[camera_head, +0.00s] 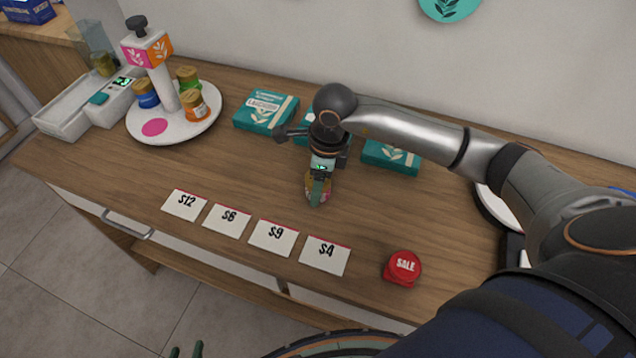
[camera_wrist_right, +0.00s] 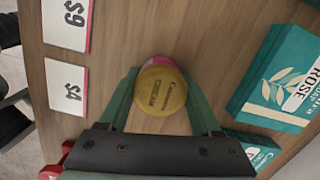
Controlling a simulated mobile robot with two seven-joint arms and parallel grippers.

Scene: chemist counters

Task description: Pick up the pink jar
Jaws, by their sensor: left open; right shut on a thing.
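The pink jar (camera_head: 327,193) with a gold lid is on or just above the middle of the wooden counter, behind the price cards. My right gripper (camera_head: 318,195) points down at it and is shut around it. In the right wrist view the jar's gold lid (camera_wrist_right: 160,92) faces the camera between the two green fingers (camera_wrist_right: 162,100), with a pink edge showing behind it. I cannot tell whether the jar touches the counter. My left gripper (camera_head: 186,350) shows only its green fingertips at the bottom edge; it is open and empty, away from the jar.
A row of white price cards (camera_head: 274,238) and a red SALE button (camera_head: 402,267) lie in front. Teal boxes (camera_head: 266,112) stand behind the jar. A round white stand (camera_head: 180,126) with a pink spot and several small jars is at left, beside a white scale (camera_head: 107,102).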

